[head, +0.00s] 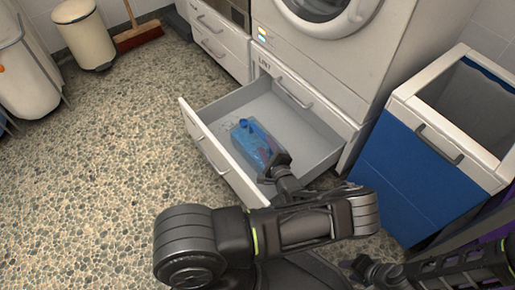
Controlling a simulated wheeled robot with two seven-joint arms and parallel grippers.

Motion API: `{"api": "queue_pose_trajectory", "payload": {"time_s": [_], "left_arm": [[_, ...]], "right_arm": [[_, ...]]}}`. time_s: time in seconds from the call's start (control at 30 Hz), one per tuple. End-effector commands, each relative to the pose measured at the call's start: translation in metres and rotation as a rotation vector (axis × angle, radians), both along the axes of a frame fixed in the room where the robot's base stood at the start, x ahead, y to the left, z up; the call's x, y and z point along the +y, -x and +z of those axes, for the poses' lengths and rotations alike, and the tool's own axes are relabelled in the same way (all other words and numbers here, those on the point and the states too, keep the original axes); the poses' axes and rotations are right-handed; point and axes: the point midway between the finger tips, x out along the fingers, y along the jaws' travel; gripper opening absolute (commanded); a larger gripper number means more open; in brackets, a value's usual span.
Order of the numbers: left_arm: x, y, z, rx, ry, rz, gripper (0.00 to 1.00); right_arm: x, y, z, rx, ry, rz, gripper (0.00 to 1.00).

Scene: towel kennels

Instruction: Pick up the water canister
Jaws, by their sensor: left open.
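The water canister (255,141) is a clear blue container with a blue cap. It lies in the open drawer (213,150), at the drawer's front left part.
A white front-loading machine (335,60) stands above the drawer. A blue and white bin (405,185) stands close on the right. A cream pedal bin (85,35) and a broom (138,35) are at the back left. The pebbled floor on the left is clear.

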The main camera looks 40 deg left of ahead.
Motion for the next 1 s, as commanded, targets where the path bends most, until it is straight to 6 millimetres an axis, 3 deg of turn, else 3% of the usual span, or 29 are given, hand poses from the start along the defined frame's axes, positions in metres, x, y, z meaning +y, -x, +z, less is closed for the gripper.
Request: {"api": "queue_pose_trajectory", "payload": {"time_s": [0.33,0.67,1.0], "left_arm": [[0.019,-0.012,-0.007,0.001,-0.001,0.002,0.42],[0.022,-0.015,-0.006,0.001,0.0,0.0,0.42],[0.055,-0.036,-0.018,-0.001,0.001,0.003,0.42]], "right_arm": [[0.001,-0.001,-0.012,-0.003,0.001,-0.001,0.36],[0.001,-0.002,-0.012,-0.005,0.001,-0.002,0.36],[0.001,-0.006,-0.041,-0.014,0.002,-0.007,0.36]]}}
